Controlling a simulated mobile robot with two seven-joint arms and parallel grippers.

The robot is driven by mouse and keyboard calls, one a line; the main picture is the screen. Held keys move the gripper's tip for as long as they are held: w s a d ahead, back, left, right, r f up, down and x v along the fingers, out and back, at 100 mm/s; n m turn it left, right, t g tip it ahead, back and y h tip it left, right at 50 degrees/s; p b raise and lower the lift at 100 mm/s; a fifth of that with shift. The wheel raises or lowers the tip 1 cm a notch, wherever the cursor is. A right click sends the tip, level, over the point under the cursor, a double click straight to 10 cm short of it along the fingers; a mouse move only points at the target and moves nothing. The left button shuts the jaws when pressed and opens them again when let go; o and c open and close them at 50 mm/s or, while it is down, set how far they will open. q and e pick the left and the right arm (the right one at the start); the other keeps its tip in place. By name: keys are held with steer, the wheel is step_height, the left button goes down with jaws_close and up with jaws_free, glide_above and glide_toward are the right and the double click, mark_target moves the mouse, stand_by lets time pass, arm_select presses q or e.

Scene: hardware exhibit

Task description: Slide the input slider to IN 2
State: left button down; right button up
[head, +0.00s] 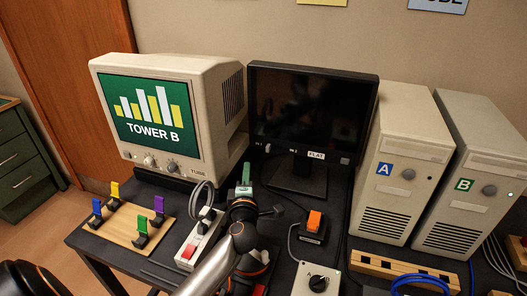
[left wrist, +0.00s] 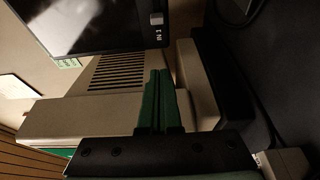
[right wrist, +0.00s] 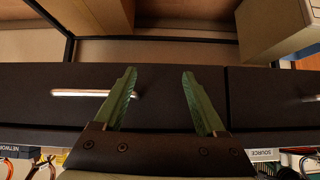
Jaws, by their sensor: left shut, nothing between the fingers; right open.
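The black flat monitor (head: 312,112), marked FLAT, stands at the back middle of the table. Its lower bezel bears small IN 1 and IN 2 labels. The small pale slider knob (head: 267,148) sits by the IN 1 label, left of IN 2. In the left wrist view the knob (left wrist: 156,18) shows next to the IN 1 print, at the monitor's edge. My left gripper (head: 246,166) is shut and empty, its green fingers pointing up in front of the monitor's lower left, apart from the knob. My right gripper (right wrist: 158,72) is open and empty, facing dark drawer fronts.
A beige tube monitor (head: 160,112) stands left of the flat one. Two computer towers, A (head: 397,165) and B (head: 470,180), stand right. A peg board (head: 130,221), power strip (head: 200,238), orange switch (head: 314,222) and knob box (head: 316,281) occupy the front.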

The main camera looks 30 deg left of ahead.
mark_target(268, 148)
arm_select(q)
steer(key=w, duration=0.3)
steer(key=w+a+b, duration=0.1)
steer(key=w, duration=0.2)
steer(key=w+a+b, duration=0.1)
steer(key=w, duration=0.2)
steer(key=shift+a, duration=0.2)
steer(key=shift+w+d, duration=0.15)
steer(key=shift+d, duration=0.3)
steer(key=d, duration=0.2)
steer(key=w+d, duration=0.1)
steer(key=d, duration=0.1)
steer(key=shift+d, duration=0.3)
